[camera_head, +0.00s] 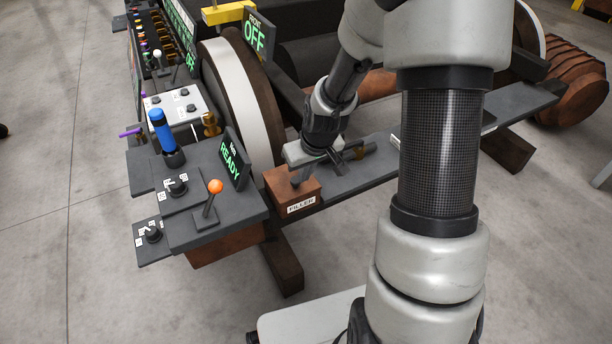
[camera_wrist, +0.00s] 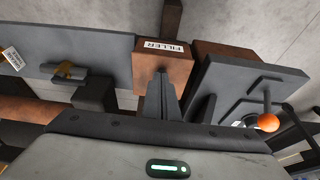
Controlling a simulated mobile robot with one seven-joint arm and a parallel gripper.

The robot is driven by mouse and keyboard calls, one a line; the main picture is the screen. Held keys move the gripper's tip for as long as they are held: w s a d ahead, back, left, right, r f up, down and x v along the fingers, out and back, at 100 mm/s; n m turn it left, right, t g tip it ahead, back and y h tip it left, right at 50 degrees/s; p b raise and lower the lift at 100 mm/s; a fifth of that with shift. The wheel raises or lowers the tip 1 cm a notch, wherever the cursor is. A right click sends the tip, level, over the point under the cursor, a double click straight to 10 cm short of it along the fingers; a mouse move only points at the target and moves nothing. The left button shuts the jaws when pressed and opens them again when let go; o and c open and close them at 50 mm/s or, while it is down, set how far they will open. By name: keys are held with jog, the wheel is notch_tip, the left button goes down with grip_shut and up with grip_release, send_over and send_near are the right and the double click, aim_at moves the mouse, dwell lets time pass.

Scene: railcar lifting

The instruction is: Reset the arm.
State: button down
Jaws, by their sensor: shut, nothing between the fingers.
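My gripper (camera_head: 298,181) is shut and empty, pointing down at the brown block labelled FILLER (camera_head: 282,188). In the wrist view its closed fingers (camera_wrist: 161,82) overlap the near part of the FILLER block (camera_wrist: 152,66). I cannot tell whether the tips touch the block's top. My arm reaches across the right half of the head view, bent down over the grey bench, and hides part of it.
Grey bench (camera_head: 521,104) extends right.

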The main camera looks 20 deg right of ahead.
jog(key=s+d+r+p, duration=0.1)
jog(key=s+d+p, duration=0.1)
jog(key=s, duration=0.7)
notch_tip(320, 180, up, 24)
jog(key=m+t+h, duration=0.1)
jog(key=t+h, duration=0.1)
jog(key=s+a+r+m+y, duration=0.15)
jog(key=s+a, duration=0.25)
jog(key=s, duration=0.9)
notch_tip(320, 180, up, 19)
jog(key=p, duration=1.8)
jog(key=shift+w+a, duration=0.25)
jog(key=shift+a, duration=0.15)
jog(key=shift+n, duration=0.25)
